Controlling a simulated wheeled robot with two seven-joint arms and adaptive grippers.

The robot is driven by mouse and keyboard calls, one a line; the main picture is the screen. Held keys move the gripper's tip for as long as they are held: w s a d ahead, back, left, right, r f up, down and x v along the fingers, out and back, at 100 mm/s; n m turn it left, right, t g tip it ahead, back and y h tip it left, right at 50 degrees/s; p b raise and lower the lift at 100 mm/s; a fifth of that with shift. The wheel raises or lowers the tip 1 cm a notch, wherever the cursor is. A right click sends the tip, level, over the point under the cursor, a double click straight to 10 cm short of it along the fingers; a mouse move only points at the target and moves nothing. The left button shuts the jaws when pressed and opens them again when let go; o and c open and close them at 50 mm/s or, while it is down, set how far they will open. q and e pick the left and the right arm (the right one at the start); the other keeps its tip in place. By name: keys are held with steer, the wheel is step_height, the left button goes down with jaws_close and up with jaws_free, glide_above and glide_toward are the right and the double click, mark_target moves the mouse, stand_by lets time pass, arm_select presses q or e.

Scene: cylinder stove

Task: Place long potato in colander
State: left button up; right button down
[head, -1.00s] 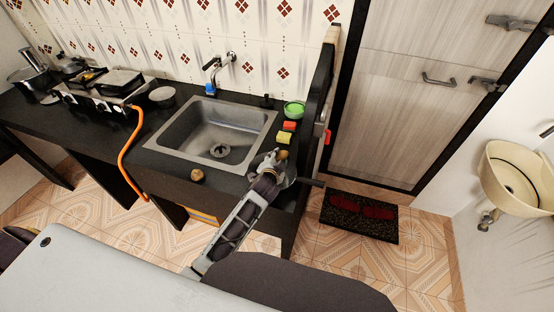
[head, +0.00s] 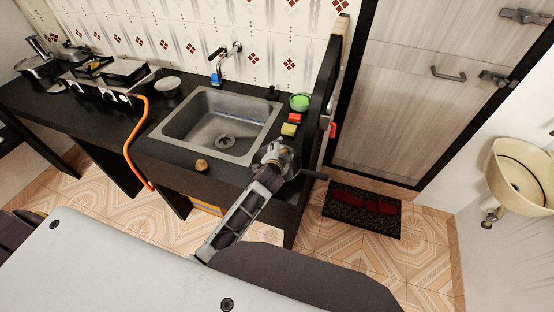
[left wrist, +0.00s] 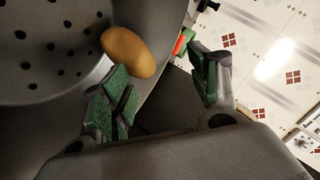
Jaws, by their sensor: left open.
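A smooth, oval yellow-brown potato (left wrist: 127,52) shows in the left wrist view, overlapping the inner wall and rim area of the grey, holed colander (left wrist: 45,62). I cannot tell for sure whether it rests in it. In the head view the colander (head: 291,172) is at the counter's right front, mostly behind my left gripper (head: 272,150). My left gripper, also in the left wrist view (left wrist: 165,85), is open and empty, its fingers spread just beside the potato. Another potato (head: 202,165), rounder and brown, lies on the counter's front edge before the sink. My right gripper is not in view.
The sink (head: 215,125) with its tap (head: 225,58) lies left of the gripper. Yellow and red sponges (head: 290,125) and a green bowl (head: 300,101) stand behind it. A dark partition (head: 328,95) bounds the right side. A stove (head: 108,80) is at left.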

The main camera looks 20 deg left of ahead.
arm_select(q)
steer(key=shift+r, duration=0.45)
steer(key=shift+s, duration=0.35)
steer(key=a+v, duration=0.1)
steer(key=v, duration=1)
steer(key=shift+d, duration=0.5)
steer(key=shift+s+r, duration=0.1)
steer(key=shift+s, duration=0.05)
